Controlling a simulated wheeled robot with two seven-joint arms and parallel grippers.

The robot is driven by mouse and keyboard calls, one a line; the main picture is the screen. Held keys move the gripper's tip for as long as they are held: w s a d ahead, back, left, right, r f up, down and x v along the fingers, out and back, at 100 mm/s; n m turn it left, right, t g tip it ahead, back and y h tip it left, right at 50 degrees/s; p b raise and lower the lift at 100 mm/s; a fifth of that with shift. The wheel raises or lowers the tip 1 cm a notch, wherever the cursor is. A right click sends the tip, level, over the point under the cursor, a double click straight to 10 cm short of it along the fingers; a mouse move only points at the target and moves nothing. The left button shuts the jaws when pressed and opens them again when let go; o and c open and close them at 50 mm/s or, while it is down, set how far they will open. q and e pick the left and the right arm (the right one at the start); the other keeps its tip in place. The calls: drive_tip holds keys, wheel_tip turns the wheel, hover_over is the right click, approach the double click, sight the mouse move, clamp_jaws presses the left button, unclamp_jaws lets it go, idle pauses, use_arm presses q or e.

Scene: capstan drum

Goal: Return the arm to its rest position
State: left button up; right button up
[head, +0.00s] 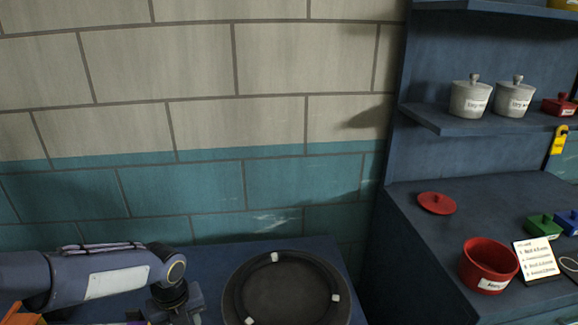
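My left arm comes in from the left edge, low in the head view, and its wrist bends down over the left part of the blue table. The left gripper's fingers are below the bottom edge of the picture. A dark round drum or turntable (285,290) with several small white blocks on its rim lies just right of my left wrist, with a gap between them. My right arm and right gripper do not show.
A blue counter (410,225) on the right holds a red pot (488,266), a red lid (437,203), a written card (537,260) and a green box (543,226). White jars (470,98) stand on the shelf above. A tiled wall stands behind the table.

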use_arm(q)
drive_tip(key=s+d+r+n+t+h, duration=0.2)
drive_tip(key=s+r+n, duration=0.4)
drive_tip(key=n, duration=0.9)
drive_tip(key=s+d+r+n+t+h, duration=0.1)
drive_tip(key=s+d+r+n+t, duration=0.2)
drive_tip(key=s+n, duration=0.9)
wheel_tip(320, 180, up, 3)
drive_tip(key=n, duration=0.4)
drive_tip(key=shift+h, duration=0.4)
